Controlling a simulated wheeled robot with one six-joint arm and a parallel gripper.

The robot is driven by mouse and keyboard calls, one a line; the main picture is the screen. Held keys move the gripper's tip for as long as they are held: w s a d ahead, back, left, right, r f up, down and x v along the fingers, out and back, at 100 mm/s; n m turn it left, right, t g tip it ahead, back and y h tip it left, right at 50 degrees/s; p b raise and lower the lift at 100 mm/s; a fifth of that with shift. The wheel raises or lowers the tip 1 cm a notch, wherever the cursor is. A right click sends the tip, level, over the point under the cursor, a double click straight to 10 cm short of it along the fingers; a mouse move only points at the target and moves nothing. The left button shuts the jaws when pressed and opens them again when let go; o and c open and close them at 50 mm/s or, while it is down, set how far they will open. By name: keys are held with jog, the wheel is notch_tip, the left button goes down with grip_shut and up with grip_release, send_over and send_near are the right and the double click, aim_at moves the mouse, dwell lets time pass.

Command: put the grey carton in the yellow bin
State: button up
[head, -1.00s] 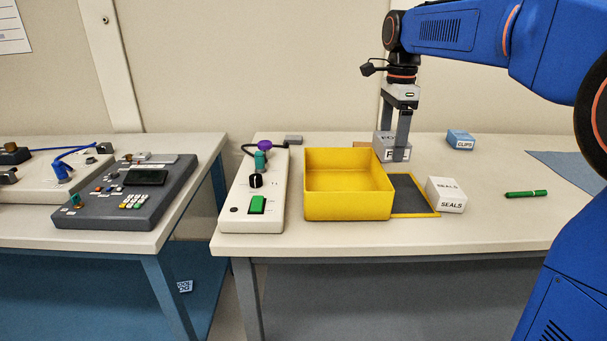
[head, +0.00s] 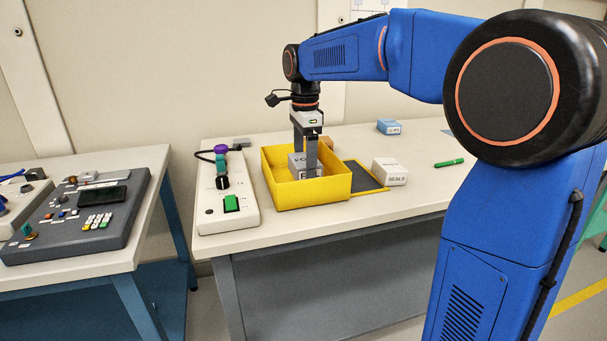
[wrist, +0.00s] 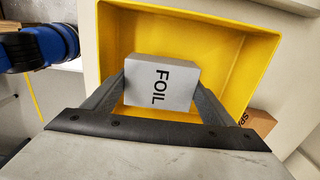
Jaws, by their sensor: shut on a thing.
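The grey carton (head: 298,166), marked FOIL in the wrist view (wrist: 160,82), is between the fingers of my gripper (head: 306,172). My gripper is shut on it. In the head view the carton and fingertips are inside the outline of the yellow bin (head: 312,193), with the front wall below them. In the wrist view the carton is over the bin's open interior, and the bin's rim (wrist: 190,9) runs around it. I cannot tell whether the carton touches the bin floor.
A white SEALS carton (head: 389,172), a dark yellow-edged mat (head: 364,176), a blue carton (head: 388,127) and a green pen (head: 448,163) lie right of the bin. A white control box (head: 226,205) stands close on its left. A brown carton (wrist: 257,122) is beside the bin.

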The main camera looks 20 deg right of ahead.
jog(key=shift+f, duration=1.95)
jog(key=shift+f, duration=0.1)
jog(key=o, duration=1.1)
